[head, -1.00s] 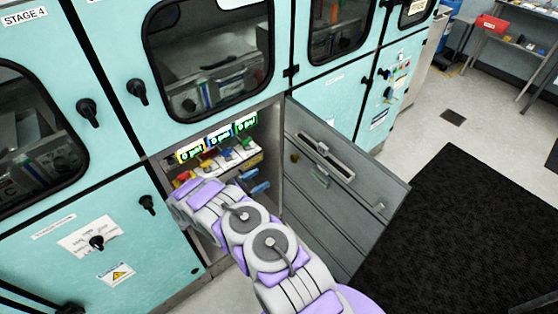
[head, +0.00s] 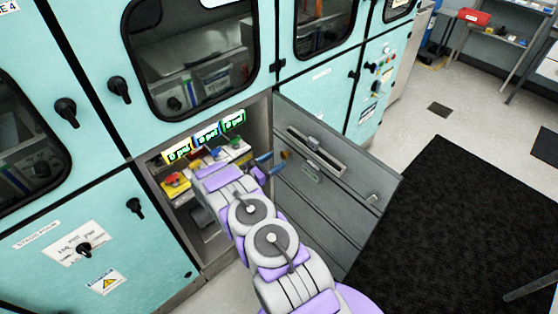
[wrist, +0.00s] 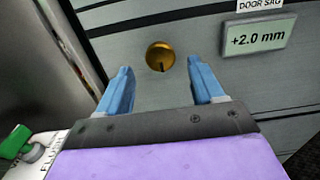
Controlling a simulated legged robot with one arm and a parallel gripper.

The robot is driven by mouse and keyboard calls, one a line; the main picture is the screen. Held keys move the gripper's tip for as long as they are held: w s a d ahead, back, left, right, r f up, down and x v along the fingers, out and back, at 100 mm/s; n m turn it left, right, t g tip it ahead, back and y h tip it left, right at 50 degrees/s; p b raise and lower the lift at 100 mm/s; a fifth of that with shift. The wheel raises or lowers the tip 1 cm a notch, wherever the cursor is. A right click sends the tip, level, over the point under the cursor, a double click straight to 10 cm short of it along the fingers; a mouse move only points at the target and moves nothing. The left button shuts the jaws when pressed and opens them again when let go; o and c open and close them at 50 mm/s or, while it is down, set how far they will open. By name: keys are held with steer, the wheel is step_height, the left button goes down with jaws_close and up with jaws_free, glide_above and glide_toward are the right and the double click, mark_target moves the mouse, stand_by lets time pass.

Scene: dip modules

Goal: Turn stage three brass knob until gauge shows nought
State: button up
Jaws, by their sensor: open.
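The round brass knob (wrist: 160,57) sits on the grey inner face of the open lower door, with a dark mark at its lower edge. It also shows small in the head view (head: 284,155). The gauge (wrist: 257,38) to its right reads +2.0 mm under a partly cut-off "DOOR SAG" label. My gripper (wrist: 158,82) is open and empty, its blue fingers pointing at the door on either side of and just below the knob in the wrist view. They appear short of the knob, not touching it. In the head view the blue fingertips (head: 264,158) are close to it.
The open door (head: 335,205) hangs right of the cabinet opening. Inside are three lit displays (head: 206,136), coloured valve handles and a red-and-yellow button (head: 175,182). A green handle (wrist: 15,142) is near my gripper's left. A black mat (head: 450,230) lies on the floor at right.

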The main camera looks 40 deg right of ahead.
mark_target(282, 156)
steer(key=shift+d, duration=1.65)
steer(key=shift+a, duration=0.1)
steer(key=c, duration=1)
